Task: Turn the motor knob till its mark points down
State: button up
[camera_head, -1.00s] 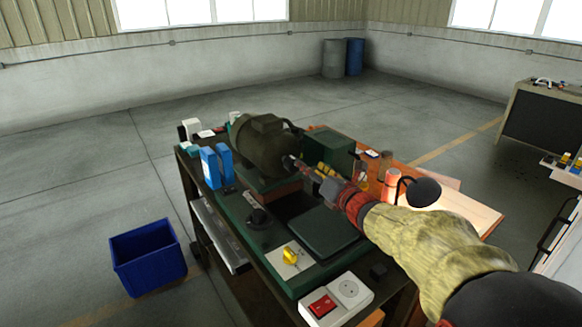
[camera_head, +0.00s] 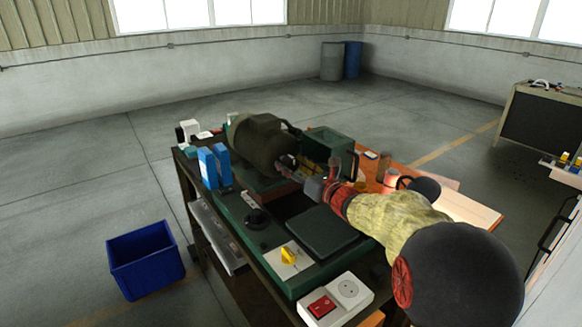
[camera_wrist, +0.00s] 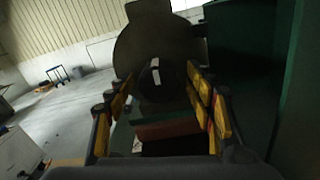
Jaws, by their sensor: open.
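The dark olive motor (camera_head: 254,142) lies on the green bench top, its shaft end facing my arm. In the wrist view the motor (camera_wrist: 130,50) fills the upper middle, with a dark round knob (camera_wrist: 150,80) at its centre. A short pale streak shows on the knob's upper part; I cannot tell surely that this is its mark. My gripper (camera_wrist: 158,80) is open, with a yellow-and-black finger on each side of the knob. I cannot tell whether either finger touches it. In the head view my gripper (camera_head: 288,168) is at the motor's shaft end, and the knob is mostly hidden.
A yellow switch (camera_head: 288,256) on a pale plate and a white box with a red switch (camera_head: 322,306) are at the bench's near end. Blue boxes (camera_head: 208,167) stand left of the motor, a green box (camera_head: 330,148) right of it. A blue bin (camera_head: 146,260) is on the floor.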

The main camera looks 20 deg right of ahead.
jog(key=shift+w, duration=0.35)
jog(key=shift+c, duration=0.4)
jog(key=c, duration=1.1)
